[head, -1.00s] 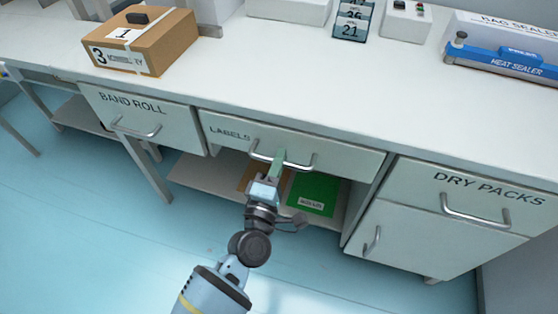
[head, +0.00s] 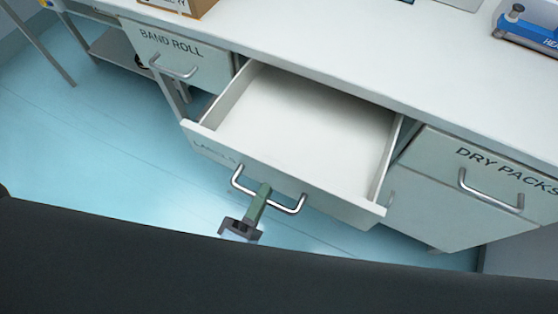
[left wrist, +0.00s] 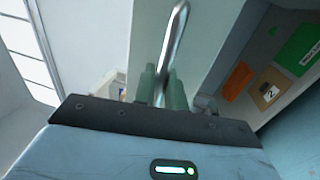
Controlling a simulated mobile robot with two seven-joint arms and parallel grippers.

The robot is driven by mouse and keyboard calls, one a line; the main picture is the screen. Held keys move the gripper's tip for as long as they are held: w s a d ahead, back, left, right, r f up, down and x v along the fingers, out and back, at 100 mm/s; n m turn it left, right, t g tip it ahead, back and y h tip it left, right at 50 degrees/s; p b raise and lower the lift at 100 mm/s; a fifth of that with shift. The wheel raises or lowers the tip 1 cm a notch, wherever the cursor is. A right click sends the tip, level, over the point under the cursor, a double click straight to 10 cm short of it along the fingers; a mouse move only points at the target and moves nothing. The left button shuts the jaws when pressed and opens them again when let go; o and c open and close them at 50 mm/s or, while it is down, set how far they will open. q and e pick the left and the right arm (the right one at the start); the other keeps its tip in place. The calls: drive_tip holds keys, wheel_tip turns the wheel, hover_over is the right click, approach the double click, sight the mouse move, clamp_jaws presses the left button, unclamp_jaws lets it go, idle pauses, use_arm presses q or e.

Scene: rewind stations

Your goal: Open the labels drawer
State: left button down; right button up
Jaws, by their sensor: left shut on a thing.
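The labels drawer (head: 310,115) stands pulled far out from under the bench, and its inside looks empty. Its bar handle (head: 268,196) is on the front panel, where the label lettering shows faintly. My left gripper (head: 262,190) is shut on the handle near its middle. In the left wrist view the green fingers (left wrist: 162,85) of the gripper close on both sides of the metal handle (left wrist: 174,45). A dark part of my own body covers the bottom of the head view. My right gripper is not in view.
The band roll drawer (head: 175,55) on the left and the dry packs drawer (head: 480,175) on the right are shut. A blue heat sealer (head: 528,30) and a cardboard box (head: 195,6) stand on the bench top (head: 340,50). The floor before the drawer is clear.

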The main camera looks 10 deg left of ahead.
use_arm(q)
drive_tip(key=shift+r+v, duration=0.2)
drive_tip(key=shift+v, duration=0.95)
drive_tip(key=shift+r+v, duration=0.25)
drive_tip(key=shift+v, duration=0.9)
drive_tip(key=shift+s, duration=0.1)
drive_tip(key=c, duration=1.5)
unclamp_jaws()
drive_tip(key=shift+c, duration=0.2)
drive_tip(key=b+v, duration=0.1)
drive_tip(key=v, duration=0.6)
drive_tip(key=shift+s, duration=0.4)
drive_tip(key=shift+a+f, duration=0.1)
drive_tip(key=shift+a, duration=0.05)
